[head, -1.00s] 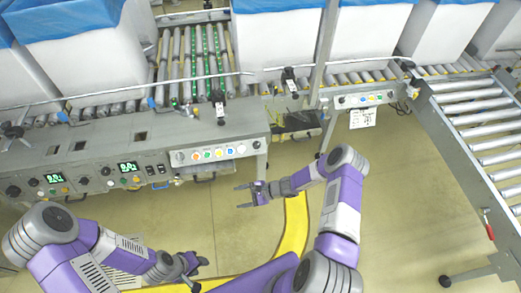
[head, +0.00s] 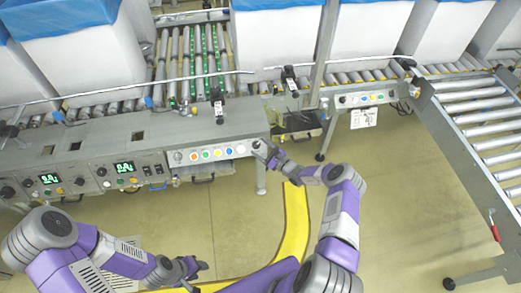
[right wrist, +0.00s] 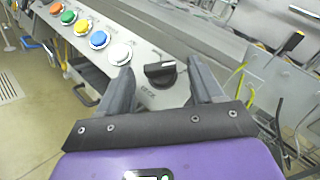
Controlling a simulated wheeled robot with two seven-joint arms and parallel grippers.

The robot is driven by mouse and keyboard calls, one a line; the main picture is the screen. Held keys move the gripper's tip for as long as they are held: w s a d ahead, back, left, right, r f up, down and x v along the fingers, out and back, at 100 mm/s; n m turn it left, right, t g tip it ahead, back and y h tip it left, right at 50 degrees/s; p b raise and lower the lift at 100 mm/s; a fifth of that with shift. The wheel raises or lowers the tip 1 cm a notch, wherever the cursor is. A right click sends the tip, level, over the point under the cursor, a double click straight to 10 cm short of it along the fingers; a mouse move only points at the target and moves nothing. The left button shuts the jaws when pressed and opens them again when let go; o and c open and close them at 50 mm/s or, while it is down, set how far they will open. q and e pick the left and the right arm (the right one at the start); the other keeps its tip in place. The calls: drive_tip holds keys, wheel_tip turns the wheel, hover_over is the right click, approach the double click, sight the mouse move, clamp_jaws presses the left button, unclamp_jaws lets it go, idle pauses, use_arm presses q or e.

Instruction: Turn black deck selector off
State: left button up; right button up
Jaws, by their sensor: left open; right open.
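The black deck selector (right wrist: 160,73) is a black rotary knob with a pale mark, on the grey control panel at the end of a row of coloured buttons. In the right wrist view it lies between the open fingers of my right gripper (right wrist: 158,90), just beyond their tips; contact cannot be told. In the head view my right gripper (head: 265,153) is at the right end of the button panel (head: 212,154) and hides the knob. My left gripper (head: 196,266) is open and empty, low over the floor side, away from the panel.
A white button (right wrist: 119,54) sits close to the left finger, with blue (right wrist: 99,40), yellow, green and orange buttons beyond. Another panel with green displays (head: 124,167) is to the left. A roller conveyor (head: 480,110) stands at the right. Open floor lies in front.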

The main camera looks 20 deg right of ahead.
drive_tip(key=shift+w+a, duration=0.15)
drive_tip(key=shift+w, duration=0.15)
